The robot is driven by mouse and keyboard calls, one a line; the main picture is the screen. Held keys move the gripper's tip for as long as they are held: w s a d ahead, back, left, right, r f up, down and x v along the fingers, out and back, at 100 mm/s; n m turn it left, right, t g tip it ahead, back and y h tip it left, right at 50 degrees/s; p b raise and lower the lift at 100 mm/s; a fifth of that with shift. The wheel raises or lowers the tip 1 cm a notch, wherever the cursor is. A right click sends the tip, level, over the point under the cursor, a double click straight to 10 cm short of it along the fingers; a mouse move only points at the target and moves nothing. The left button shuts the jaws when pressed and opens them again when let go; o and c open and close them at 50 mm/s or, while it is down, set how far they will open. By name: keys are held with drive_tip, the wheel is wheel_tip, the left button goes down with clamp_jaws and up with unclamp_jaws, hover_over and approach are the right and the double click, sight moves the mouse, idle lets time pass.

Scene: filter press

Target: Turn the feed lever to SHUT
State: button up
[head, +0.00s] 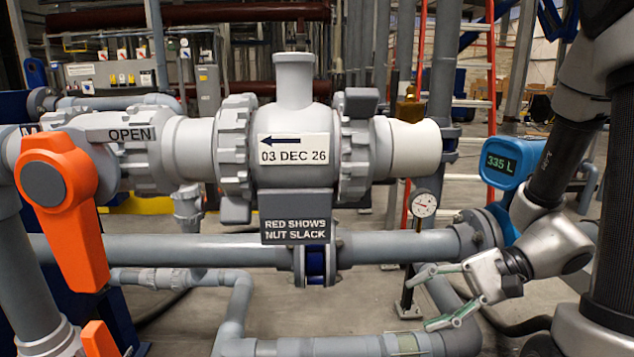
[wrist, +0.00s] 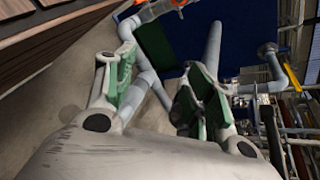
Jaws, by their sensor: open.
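The orange lever (head: 72,215) with a dark grey round hub cap is at the left of the head view. Its arm hangs down and tilts slightly to the right. An OPEN label (head: 131,134) sits up and to the right of its hub; no SHUT label is readable. I cannot tell from lettering that this is the feed lever. My gripper (head: 430,298) is open and empty at the lower right, well apart from the lever. Its two green-padded fingers (wrist: 155,85) are spread in the wrist view. Small orange parts (wrist: 178,3) show at that view's top edge.
A second orange part (head: 98,338) shows at the bottom left. A grey pipe body with a date plate (head: 293,149) fills the middle. A horizontal pipe (head: 200,250), a dial gauge (head: 423,204) and a blue 335 L meter (head: 505,162) lie between lever and arm.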

drive_tip(key=w+a+r+m+t+y, duration=0.1)
drive_tip(key=w+r+m+t+y, duration=0.15)
drive_tip(key=w+t, duration=0.75)
drive_tip(key=t+h, duration=0.3)
drive_tip(key=t, duration=0.3)
approach(388, 183)
drive_tip(key=f+x, duration=0.1)
drive_tip(key=x, duration=0.2)
drive_tip(key=shift+n, duration=0.35)
drive_tip(key=x, duration=0.6)
drive_tip(key=r+x, duration=0.1)
drive_tip(key=x, duration=0.2)
drive_tip(key=c, duration=0.8)
